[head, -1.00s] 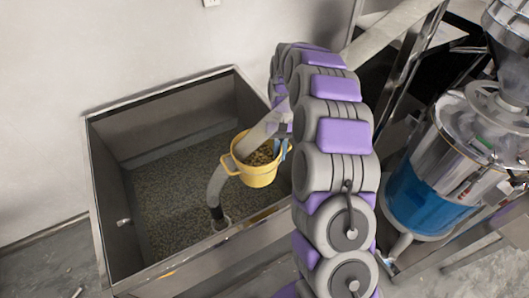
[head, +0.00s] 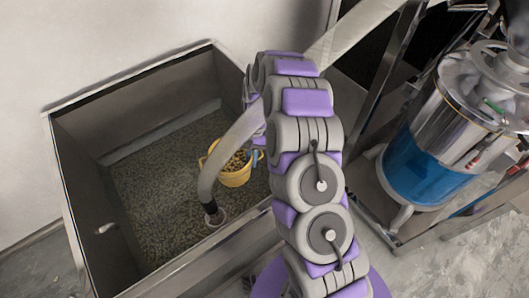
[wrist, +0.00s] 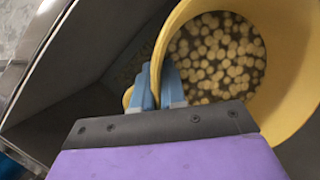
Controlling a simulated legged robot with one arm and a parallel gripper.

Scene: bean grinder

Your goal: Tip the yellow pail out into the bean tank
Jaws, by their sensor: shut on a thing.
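The yellow pail (head: 236,176) is over the bean tank in the head view, with pale beans inside it. In the wrist view the pail (wrist: 294,112) fills the upper right, and many round beans lie in its bottom. My gripper (wrist: 158,80) has blue fingers shut on the pail's rim, one finger inside the wall and one outside. The bean tank (head: 68,190) is a grey metal bin with a layer of dark greenish beans. The pail looks roughly upright; its exact height above the beans is hard to judge.
A grey hose (head: 228,148) runs down into the tank in front of the pail and ends in a dark nozzle (head: 211,210). A steel machine with a blue band (head: 422,168) stands at the right. Metal frame posts (head: 388,85) stand behind my arm.

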